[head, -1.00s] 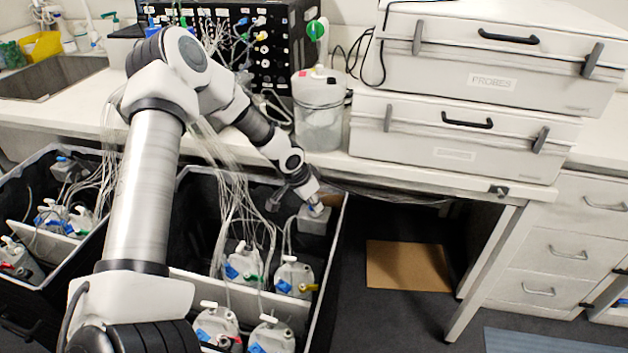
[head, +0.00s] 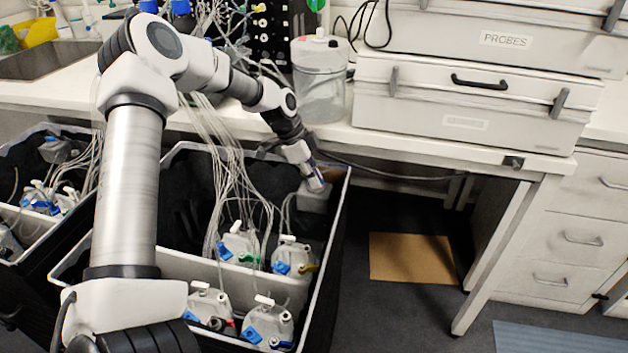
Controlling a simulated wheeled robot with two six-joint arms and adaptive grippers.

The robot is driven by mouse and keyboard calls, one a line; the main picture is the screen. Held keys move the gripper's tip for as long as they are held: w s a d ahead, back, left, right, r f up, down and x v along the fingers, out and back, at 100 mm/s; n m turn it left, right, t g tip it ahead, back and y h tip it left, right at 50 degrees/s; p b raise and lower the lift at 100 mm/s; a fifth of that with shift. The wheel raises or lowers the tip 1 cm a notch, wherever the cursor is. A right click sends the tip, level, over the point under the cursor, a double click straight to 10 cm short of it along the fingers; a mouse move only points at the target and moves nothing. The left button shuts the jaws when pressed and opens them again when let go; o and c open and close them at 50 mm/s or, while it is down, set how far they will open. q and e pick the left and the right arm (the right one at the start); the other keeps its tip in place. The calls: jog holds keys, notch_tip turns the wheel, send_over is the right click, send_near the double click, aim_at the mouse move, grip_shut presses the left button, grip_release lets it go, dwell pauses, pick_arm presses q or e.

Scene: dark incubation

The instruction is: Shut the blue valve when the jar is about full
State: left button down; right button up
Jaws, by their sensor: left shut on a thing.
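My left gripper (head: 315,184) reaches into the back right corner of the right-hand black crate (head: 334,240). It is shut on a small blue part, which looks like the blue valve (head: 317,185) on top of a grey jar (head: 313,200). The fingers hide most of the valve, so I cannot tell how it is turned. The jar looks opaque and its fill level does not show. My right gripper is not in view.
Several grey jars (head: 292,256) with coloured valves stand in the same crate, with thin tubes (head: 228,165) running up from them. A clear container (head: 320,90) and stacked white cases (head: 470,100) stand on the bench. Another crate is at left.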

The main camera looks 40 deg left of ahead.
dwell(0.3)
pick_arm(q)
jog(key=c, duration=1.2)
grip_release()
jog(key=shift+r, duration=0.1)
